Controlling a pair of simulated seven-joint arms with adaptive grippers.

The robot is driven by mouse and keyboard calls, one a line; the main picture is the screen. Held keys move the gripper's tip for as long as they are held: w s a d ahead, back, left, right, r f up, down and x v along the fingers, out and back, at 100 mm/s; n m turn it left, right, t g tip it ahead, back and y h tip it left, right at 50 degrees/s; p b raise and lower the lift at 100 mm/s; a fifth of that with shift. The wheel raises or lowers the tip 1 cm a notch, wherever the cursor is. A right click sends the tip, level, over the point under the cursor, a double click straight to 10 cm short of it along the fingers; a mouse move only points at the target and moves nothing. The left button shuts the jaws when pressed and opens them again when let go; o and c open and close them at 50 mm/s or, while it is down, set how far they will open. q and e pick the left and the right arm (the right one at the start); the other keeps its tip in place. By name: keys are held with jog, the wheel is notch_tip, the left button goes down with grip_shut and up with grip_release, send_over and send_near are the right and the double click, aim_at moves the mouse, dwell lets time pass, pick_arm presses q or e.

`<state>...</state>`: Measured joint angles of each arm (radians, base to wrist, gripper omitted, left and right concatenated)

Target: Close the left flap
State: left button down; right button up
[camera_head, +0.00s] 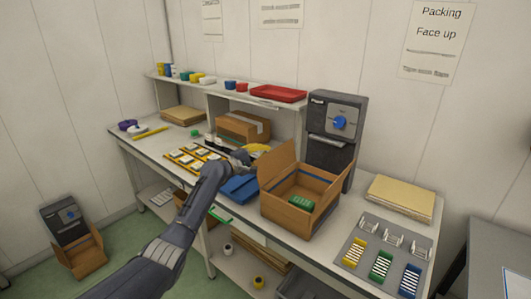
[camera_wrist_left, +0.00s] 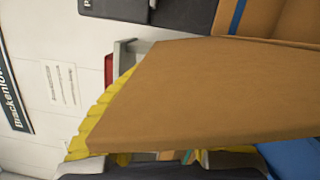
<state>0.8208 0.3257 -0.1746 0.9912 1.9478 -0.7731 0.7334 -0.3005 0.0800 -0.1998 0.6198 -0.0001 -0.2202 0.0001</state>
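An open cardboard box (camera_head: 288,217) stands on the bench with a green item (camera_head: 302,203) inside. Its left flap (camera_head: 276,164) stands up, tilted outward. The right flap (camera_head: 341,178) also stands up. My left gripper (camera_head: 243,157) is just left of the left flap, on its outer side. In the left wrist view the flap (camera_wrist_left: 200,90) is a large brown panel filling the middle. The fingertips of my left gripper (camera_wrist_left: 160,162) show at the bottom edge, apart, with nothing seen between them; I cannot tell if they touch the flap. My right gripper is not in view.
A dark machine with a blue knob (camera_head: 339,122) stands right behind the box. A blue tray (camera_head: 240,188) lies left of the box, beside my arm. A grey rack of coloured items (camera_head: 383,256) and a cardboard stack (camera_head: 401,195) are to the right.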

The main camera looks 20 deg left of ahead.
pick_arm(q)
jog(key=shift+d, duration=0.1)
jog(key=shift+s+d+r+m, duration=0.1)
jog(key=shift+d+r+m, duration=0.1)
jog(key=shift+m, duration=0.2)
